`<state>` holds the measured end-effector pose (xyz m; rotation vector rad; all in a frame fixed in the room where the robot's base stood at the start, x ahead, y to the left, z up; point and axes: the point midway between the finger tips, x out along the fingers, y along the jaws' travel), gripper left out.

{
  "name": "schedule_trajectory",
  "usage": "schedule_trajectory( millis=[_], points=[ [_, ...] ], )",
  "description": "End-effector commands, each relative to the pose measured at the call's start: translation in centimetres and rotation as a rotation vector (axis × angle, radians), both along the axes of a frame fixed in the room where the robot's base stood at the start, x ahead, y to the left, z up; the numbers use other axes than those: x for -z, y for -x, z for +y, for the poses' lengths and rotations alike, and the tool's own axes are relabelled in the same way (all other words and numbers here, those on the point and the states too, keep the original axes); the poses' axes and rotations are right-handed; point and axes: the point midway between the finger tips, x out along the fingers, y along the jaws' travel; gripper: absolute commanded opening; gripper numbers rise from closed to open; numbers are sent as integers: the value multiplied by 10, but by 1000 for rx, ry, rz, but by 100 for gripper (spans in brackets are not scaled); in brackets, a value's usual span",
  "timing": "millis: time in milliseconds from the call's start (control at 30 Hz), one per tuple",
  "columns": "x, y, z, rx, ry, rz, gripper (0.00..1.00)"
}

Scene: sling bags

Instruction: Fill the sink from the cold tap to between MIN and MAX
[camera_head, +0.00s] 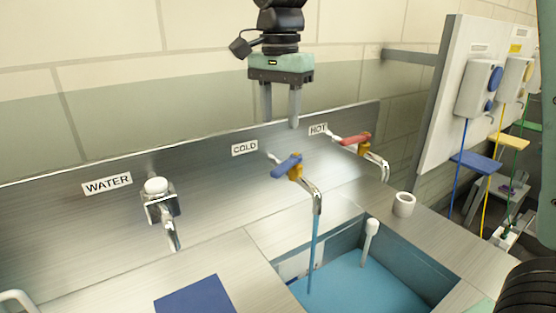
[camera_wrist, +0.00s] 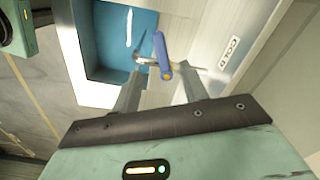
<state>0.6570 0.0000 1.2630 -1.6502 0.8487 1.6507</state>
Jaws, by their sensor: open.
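The cold tap (camera_head: 296,172) has a blue lever and a brass body, under a COLD label (camera_head: 245,147). A stream of water (camera_head: 314,250) runs from its spout into the sink (camera_head: 400,254). Blue water (camera_head: 365,284) covers the sink's floor. A pale plate (camera_head: 300,264) is on the sink's left inner wall; I cannot read MIN or MAX marks. My gripper (camera_head: 280,122) is open and empty above the cold tap, apart from it. In the wrist view, the blue lever (camera_wrist: 162,55) shows between the two fingers.
The hot tap (camera_head: 358,140) with a red lever is to the right. A WATER tap (camera_head: 160,200) is to the left. A white cup (camera_head: 404,204) stands right of the sink. A white-topped post (camera_head: 371,240) rises in the sink. A blue mat (camera_head: 195,297) lies on the counter.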

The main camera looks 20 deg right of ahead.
Motion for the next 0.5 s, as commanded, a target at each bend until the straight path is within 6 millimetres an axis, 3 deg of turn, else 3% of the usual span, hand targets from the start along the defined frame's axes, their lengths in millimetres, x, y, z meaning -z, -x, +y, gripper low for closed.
schedule_trajectory(
  millis=[300, 500],
  points=[
    [66, 1, 0, -1, 1, 4, 44],
    [94, 0, 0, -2, 0, 2, 44]
  ],
)
